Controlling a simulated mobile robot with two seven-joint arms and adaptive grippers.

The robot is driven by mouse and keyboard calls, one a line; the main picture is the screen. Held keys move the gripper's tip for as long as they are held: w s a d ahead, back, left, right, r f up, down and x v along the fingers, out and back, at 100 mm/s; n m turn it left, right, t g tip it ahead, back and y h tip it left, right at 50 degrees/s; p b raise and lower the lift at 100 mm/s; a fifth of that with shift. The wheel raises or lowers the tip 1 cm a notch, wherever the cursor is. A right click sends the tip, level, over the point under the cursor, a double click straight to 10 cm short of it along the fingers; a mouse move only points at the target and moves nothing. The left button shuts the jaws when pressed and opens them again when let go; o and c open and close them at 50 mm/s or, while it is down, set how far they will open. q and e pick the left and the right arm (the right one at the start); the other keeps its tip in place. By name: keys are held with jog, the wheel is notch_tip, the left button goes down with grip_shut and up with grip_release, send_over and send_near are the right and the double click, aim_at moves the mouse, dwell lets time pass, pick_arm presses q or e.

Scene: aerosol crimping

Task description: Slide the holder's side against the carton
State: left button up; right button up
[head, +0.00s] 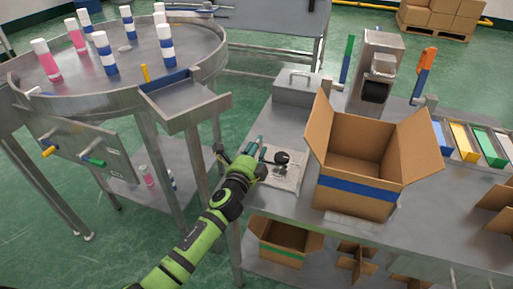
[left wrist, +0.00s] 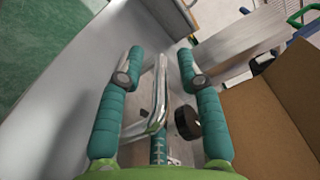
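The carton (head: 354,164) is an open cardboard box with a blue band, its flaps spread, on the grey work table. Its brown wall also shows at the right of the left wrist view (left wrist: 275,120). What looks like the holder (head: 285,179) is a low pale metal piece with a black knob, left of the carton with a gap between. In the left wrist view its chrome bar (left wrist: 157,100) stands between my fingers, with the black knob beside it. My left gripper (head: 256,148) has its teal fingers apart (left wrist: 162,68); I see no firm grip. My right gripper is out of view.
A grey metal box (head: 298,89) and a metal machine (head: 377,75) stand behind the carton. Coloured bins (head: 465,142) lie to its right. A round table (head: 120,75) with bottles and a chute (head: 187,103) is at left. The table's left edge is close to my gripper.

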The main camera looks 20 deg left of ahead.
aim_at(273, 163)
pick_arm(q)
jog(key=shift+w, duration=0.15)
grip_shut()
jog(key=d+b, duration=0.1)
jog(key=d, duration=0.4)
jog(key=shift+d, duration=0.4)
jog(key=shift+a, duration=0.1)
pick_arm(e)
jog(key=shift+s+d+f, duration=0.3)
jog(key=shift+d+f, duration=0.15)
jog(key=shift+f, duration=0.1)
pick_arm(q)
grip_release()
jog(key=shift+a, duration=0.1)
